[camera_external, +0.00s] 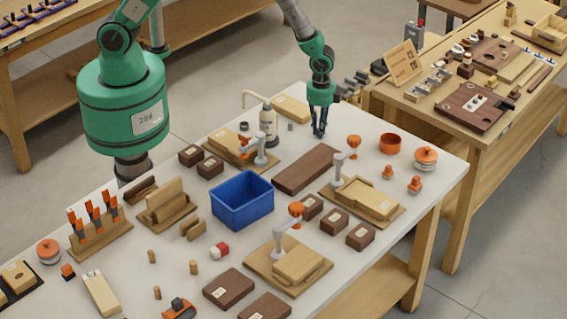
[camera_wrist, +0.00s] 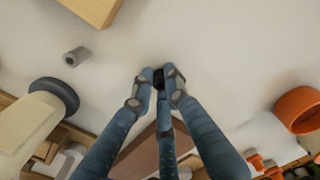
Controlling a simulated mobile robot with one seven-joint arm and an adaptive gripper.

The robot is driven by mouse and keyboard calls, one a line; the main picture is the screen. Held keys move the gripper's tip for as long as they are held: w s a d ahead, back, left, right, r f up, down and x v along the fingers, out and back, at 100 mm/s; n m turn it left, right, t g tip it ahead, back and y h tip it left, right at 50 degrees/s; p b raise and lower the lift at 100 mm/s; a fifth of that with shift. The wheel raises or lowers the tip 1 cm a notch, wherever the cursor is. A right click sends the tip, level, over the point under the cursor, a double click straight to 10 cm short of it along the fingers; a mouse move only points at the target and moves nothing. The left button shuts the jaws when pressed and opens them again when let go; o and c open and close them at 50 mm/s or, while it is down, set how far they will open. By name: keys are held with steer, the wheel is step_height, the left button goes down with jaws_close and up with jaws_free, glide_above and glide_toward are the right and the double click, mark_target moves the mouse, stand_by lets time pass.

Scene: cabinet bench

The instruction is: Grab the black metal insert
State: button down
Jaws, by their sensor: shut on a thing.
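The black metal insert (camera_wrist: 158,76) shows in the wrist view as a small dark piece between my fingertips. My gripper (camera_wrist: 159,82) is shut on it, with its blue fingers drawn together around it and partly covering it. In the external view my gripper (camera_external: 319,133) points down at the back of the white table (camera_external: 440,172), behind the dark brown board. The insert is too small and hidden by the fingers to make out there. I cannot tell whether it still touches the table.
A small grey cylinder (camera_wrist: 76,57) lies near the gripper. An orange bowl (camera_external: 390,144) stands to the right, and a dark brown board (camera_external: 306,169) lies in front. A white bottle (camera_external: 267,122) stands to the left. A blue bin (camera_external: 242,211) and several wooden blocks are farther forward.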

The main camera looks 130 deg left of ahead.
steer(key=shift+r, duration=0.1)
step_height(320, 180, up, 10)
steer(key=p, duration=0.1)
stand_by(0.8)
